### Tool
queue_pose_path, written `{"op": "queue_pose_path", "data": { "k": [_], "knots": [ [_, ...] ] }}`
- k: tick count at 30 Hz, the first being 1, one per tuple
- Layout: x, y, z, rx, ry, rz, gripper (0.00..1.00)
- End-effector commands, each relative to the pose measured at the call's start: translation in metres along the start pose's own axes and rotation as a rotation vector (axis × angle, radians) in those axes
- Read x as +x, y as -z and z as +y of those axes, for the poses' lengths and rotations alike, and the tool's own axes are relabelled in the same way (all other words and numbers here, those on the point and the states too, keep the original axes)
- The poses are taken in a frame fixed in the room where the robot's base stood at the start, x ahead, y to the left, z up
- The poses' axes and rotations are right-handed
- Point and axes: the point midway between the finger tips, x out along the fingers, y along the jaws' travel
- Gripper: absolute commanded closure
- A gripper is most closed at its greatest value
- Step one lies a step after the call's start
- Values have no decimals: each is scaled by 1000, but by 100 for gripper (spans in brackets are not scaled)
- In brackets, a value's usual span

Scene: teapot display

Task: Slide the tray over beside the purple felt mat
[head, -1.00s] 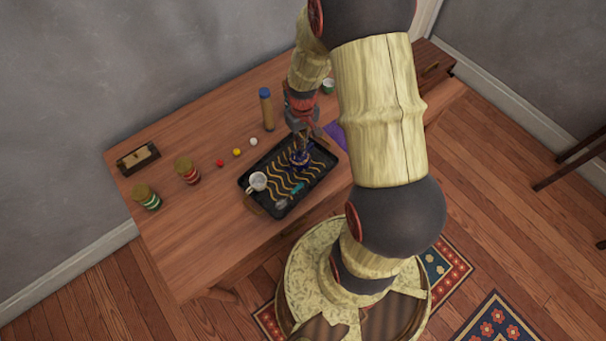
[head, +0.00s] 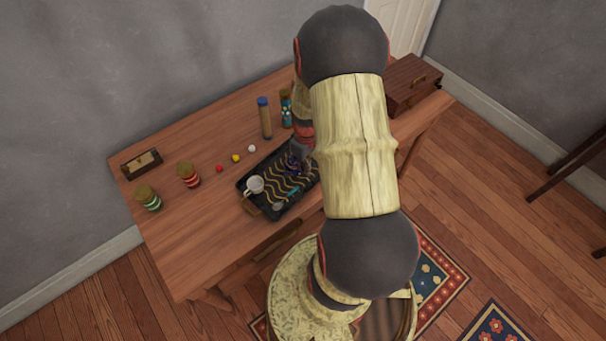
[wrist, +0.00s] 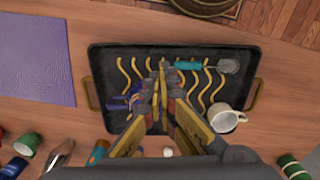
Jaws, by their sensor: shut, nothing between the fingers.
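The black tray (head: 296,201) with wavy gold lines and brass side handles lies on the wooden table; it also shows in the wrist view (wrist: 103,65). On it are a dark blue teapot (wrist: 121,103), a white cup (wrist: 225,118) and a teal-handled utensil (wrist: 200,65). The purple felt mat (wrist: 36,60) lies left of the tray in the wrist view, with a narrow strip of table between; my arm hides it in the head view. My gripper (wrist: 161,66) is shut and empty, over the tray's middle in the wrist view, right of the teapot. Contact with the tray cannot be told.
A blue-capped cylinder (head: 265,117) and a teal patterned canister (head: 286,108) stand behind the tray. Small red, yellow and white balls (head: 236,158) lie left of these. Red (head: 188,174) and green (head: 148,197) jars stand farther left. A wooden chest (head: 412,82) is at the right end.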

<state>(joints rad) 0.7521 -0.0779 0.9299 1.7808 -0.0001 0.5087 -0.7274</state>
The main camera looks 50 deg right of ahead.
Motion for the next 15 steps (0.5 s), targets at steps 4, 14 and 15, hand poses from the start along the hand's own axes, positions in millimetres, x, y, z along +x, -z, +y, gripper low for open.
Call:
{"op": "queue_pose_path", "data": {
  "k": [4, 14, 15],
  "knots": [
    [28, -1, -1, 1, 2, -3, 100],
    [78, 0, 0, 2, 1, -1, 100],
    [81, 0, 0, 2, 0, 0, 100]
  ]
}}
